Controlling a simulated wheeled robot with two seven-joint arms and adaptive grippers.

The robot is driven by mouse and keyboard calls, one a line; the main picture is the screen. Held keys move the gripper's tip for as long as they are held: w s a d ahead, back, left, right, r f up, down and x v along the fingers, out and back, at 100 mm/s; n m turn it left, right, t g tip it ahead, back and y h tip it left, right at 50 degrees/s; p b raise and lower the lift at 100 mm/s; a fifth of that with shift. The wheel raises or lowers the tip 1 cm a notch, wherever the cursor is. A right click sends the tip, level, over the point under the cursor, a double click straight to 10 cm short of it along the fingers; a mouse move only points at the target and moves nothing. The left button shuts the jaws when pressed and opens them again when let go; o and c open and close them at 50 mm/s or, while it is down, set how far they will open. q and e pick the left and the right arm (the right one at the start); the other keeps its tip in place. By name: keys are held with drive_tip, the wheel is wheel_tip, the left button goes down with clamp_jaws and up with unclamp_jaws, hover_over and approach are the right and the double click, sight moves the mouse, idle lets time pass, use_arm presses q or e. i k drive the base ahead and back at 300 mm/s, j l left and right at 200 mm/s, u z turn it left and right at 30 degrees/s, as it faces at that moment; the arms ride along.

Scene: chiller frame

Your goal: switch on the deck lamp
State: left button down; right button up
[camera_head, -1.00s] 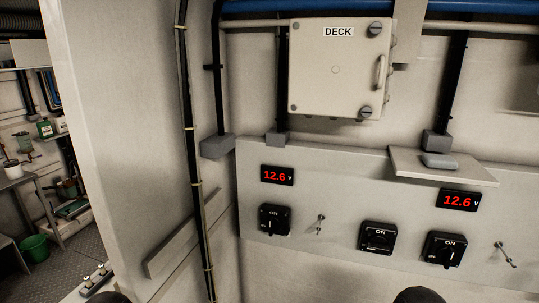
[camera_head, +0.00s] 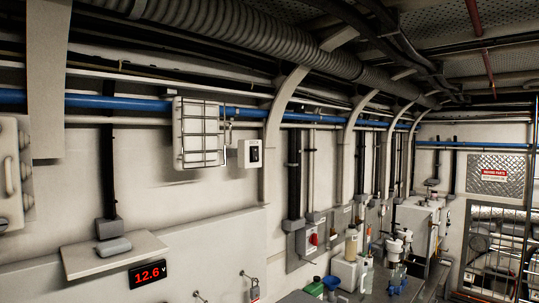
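A cream box (camera_head: 14,170) with a handle is cut off by the left edge; no label shows on the part in view. A pale rectangular fixture behind a wire cage (camera_head: 198,133) hangs on the wall below the blue pipe; it looks like a lamp and I cannot tell whether it is lit. Just right of it is a small white box with a dark switch (camera_head: 255,154); its position is too small to read. Neither gripper shows in the head view.
A small shelf (camera_head: 114,253) juts out above a red 12.6 V display (camera_head: 147,274). Further right are a red knob on a grey panel (camera_head: 313,239), bottles and a blue funnel (camera_head: 332,283) on a bench, and a barred gate.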

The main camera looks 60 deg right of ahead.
sight(255, 152)
drive_tip(key=z, duration=1.8)
